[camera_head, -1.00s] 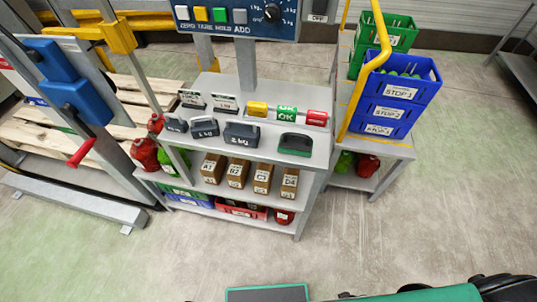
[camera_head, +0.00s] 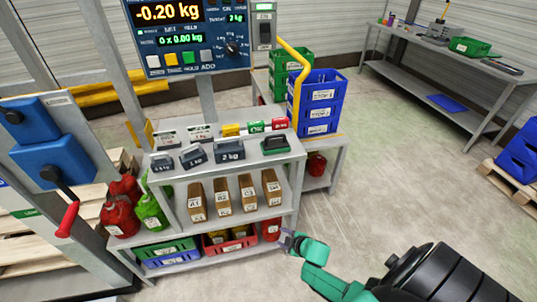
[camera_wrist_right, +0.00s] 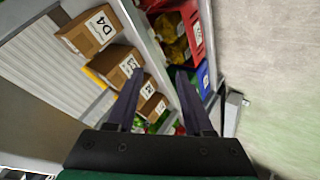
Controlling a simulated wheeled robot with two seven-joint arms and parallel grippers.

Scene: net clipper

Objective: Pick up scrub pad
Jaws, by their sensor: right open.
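What looks like the scrub pad (camera_head: 276,144), a dark block with a green part, lies on the right end of the cart's top shelf (camera_head: 240,163) in the head view. My right gripper (camera_head: 287,239) is open and empty, low beside the cart's right front leg, below and apart from the pad. In the right wrist view its two dark fingers (camera_wrist_right: 158,73) are spread, with the cart's lower shelves beyond them. The pad cannot be made out in that view. My left gripper is not in view.
Grey weights (camera_head: 229,150) and small coloured blocks share the top shelf. Labelled cardboard boxes (camera_head: 222,197) stand on the shelf below. A red crate (camera_head: 229,242) and red container sit lower. Blue stacked crates (camera_head: 318,100) stand behind right. The floor right of the cart is clear.

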